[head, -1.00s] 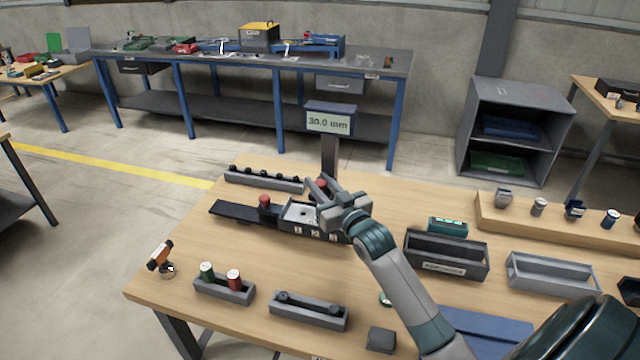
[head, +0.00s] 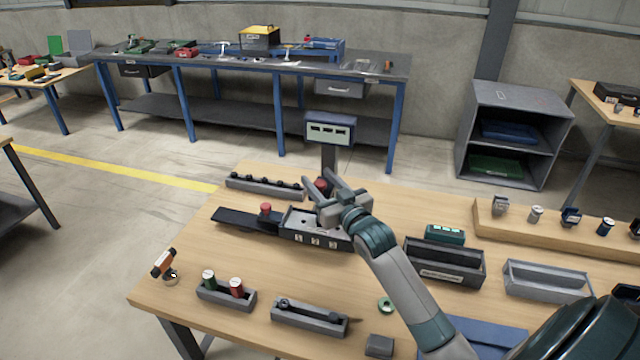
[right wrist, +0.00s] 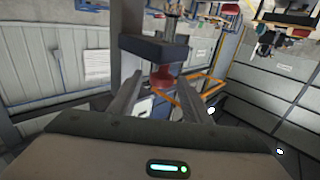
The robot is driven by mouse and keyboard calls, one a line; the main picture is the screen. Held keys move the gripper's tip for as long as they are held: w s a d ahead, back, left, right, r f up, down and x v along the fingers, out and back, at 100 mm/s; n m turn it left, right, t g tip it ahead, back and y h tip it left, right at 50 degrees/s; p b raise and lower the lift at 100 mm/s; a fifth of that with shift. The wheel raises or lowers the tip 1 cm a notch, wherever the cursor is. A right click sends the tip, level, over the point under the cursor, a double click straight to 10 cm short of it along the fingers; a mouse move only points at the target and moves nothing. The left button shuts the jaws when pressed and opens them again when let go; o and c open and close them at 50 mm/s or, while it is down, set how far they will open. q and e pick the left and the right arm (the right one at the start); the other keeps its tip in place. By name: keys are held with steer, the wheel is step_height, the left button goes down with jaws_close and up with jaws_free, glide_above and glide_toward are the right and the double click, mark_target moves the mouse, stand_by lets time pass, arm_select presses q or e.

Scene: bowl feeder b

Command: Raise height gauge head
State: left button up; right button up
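The height gauge stands at the table's back, with a dark column and a display (head: 330,129) showing three dashes. A red knob (head: 321,185) sits low at the column and also shows in the right wrist view (right wrist: 163,78), under a dark block (right wrist: 153,47) that looks like the gauge head. My right gripper (head: 318,183) is open, its two fingers spread with the knob seen between and beyond their tips. I cannot tell whether a finger touches it. Below the fingers is a dark fixture (head: 318,241) with numbered labels. My left gripper is not in view.
A second red knob (head: 265,209) stands on the fixture's left part. A rack of dark pieces (head: 264,184) lies behind it. Dark and grey bins (head: 444,262) stand right of my arm. A two-cylinder holder (head: 226,296) is at front left.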

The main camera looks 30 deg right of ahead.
steer(key=shift+s+f, duration=0.1)
steer(key=shift+f, duration=0.15)
steer(key=shift+s+a+f+b, duration=0.1)
steer(key=shift+s+b, duration=0.2)
steer(key=shift+s, duration=0.2)
steer(key=s+a+b, duration=0.1)
steer(key=s+b, duration=0.4)
steer(key=s, duration=1.1)
steer(key=shift+s+a+r, duration=0.15)
steer(key=shift+r, duration=0.05)
